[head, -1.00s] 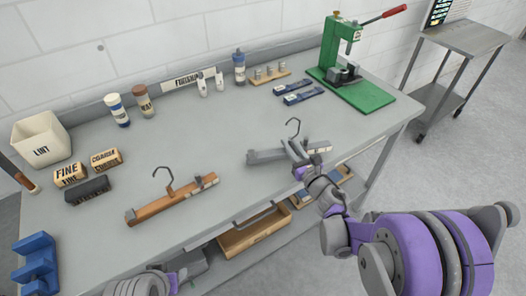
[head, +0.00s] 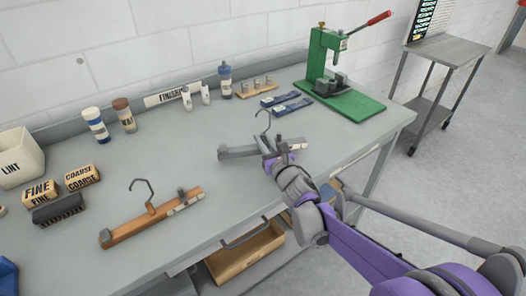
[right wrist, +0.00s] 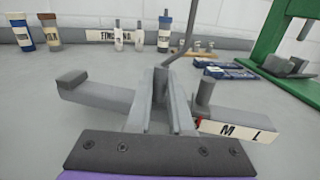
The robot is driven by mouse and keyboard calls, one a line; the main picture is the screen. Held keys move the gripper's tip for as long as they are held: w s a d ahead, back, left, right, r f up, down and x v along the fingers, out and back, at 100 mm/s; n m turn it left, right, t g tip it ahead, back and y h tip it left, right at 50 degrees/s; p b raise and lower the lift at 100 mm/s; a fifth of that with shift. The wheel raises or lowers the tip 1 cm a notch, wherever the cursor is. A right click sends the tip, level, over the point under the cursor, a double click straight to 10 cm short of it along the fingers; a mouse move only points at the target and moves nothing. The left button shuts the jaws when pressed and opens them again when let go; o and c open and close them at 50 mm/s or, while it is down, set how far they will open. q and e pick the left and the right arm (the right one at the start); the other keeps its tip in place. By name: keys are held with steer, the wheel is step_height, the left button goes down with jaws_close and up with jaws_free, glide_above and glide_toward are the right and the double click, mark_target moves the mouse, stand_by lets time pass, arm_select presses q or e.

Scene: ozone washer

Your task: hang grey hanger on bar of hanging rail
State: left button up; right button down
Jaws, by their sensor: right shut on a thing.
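The grey hanger (head: 236,152) has a dark wire hook (head: 261,122) pointing up and a white size label; it also shows in the right wrist view (right wrist: 95,97), with M and L on the label. My right gripper (head: 271,150) is shut on the middle of the hanger, below the hook, above the right half of the workbench. Whether the hanger clears the bench top is hard to tell. My left gripper is not in view. I see no hanging rail or bar in these frames.
A brown wooden hanger (head: 150,217) lies on the grey workbench (head: 120,172). Blocks (head: 40,193), bottles (head: 96,125) and a LINT bin (head: 18,160) stand at left. Blue-black packets (head: 287,104) and a green press (head: 340,92) are at the back right. A metal cart (head: 445,75) stands beyond.

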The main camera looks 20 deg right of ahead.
steer(key=shift+f+b, duration=0.3)
steer(key=shift+f, duration=1.45)
steer(key=shift+f, duration=0.1)
steer(key=c, duration=0.8)
jaws_free()
